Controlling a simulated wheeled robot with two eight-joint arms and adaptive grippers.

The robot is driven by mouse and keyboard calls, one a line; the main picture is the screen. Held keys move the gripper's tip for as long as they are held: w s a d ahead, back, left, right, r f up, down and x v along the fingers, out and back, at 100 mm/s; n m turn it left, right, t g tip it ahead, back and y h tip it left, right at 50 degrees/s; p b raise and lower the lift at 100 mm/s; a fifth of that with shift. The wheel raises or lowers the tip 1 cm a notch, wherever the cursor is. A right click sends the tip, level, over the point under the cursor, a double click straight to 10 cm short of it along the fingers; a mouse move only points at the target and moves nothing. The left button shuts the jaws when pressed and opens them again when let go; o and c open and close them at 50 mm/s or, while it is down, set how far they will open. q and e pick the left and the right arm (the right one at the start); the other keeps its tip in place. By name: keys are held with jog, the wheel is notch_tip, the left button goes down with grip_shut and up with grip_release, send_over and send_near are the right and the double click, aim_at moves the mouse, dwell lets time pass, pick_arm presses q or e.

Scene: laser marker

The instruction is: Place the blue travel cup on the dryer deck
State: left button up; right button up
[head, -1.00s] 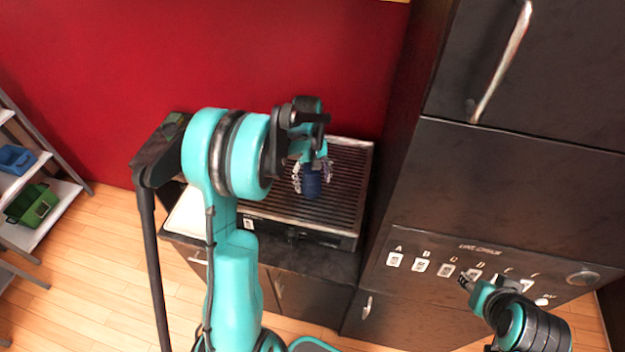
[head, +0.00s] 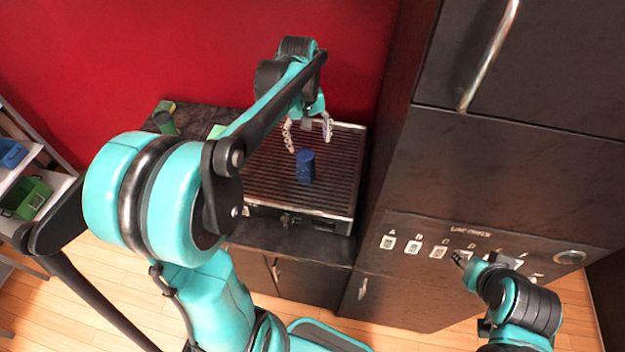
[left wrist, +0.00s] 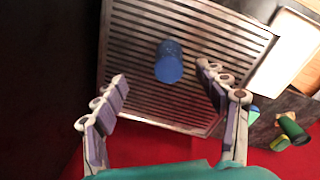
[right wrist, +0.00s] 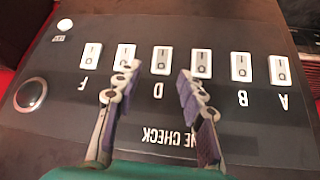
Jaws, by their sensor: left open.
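The blue travel cup (head: 305,168) stands upright on the slatted dryer deck (head: 262,172), near its middle. In the left wrist view the cup (left wrist: 169,62) is seen from above, on the bare slats (left wrist: 130,60). My left gripper (head: 309,143) is open and empty above and behind the cup, with its fingers apart from it. In the left wrist view its fingers (left wrist: 165,95) are spread wide, with the cup beyond the gap. My right gripper (right wrist: 155,78) is open and empty in front of the switch panel; in the head view it is at the lower right (head: 459,258).
The labelled switch panel (head: 470,245) is on the dark cabinet right of the deck. Green items (head: 165,118) and a pale tray (left wrist: 285,50) are beside the deck. A shelf with blue and green bins (head: 25,197) stands at far left. A red wall (head: 200,50) is behind.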

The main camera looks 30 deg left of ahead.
pick_arm(q)
jog(key=s+d+m+t, duration=0.3)
jog(key=s+d+m, duration=0.1)
jog(key=s, duration=0.3)
jog(key=s+d+m+t, duration=0.3)
jog(key=s+d+m, duration=0.1)
jog(key=s, duration=0.4)
jog(key=shift+s+d+f+m+t+y, duration=0.2)
jog(key=shift+d+f+m+t+y, duration=0.15)
jog(key=shift+d, duration=0.35)
jog(key=shift+s+f, duration=0.1)
jog(key=shift+s, duration=0.05)
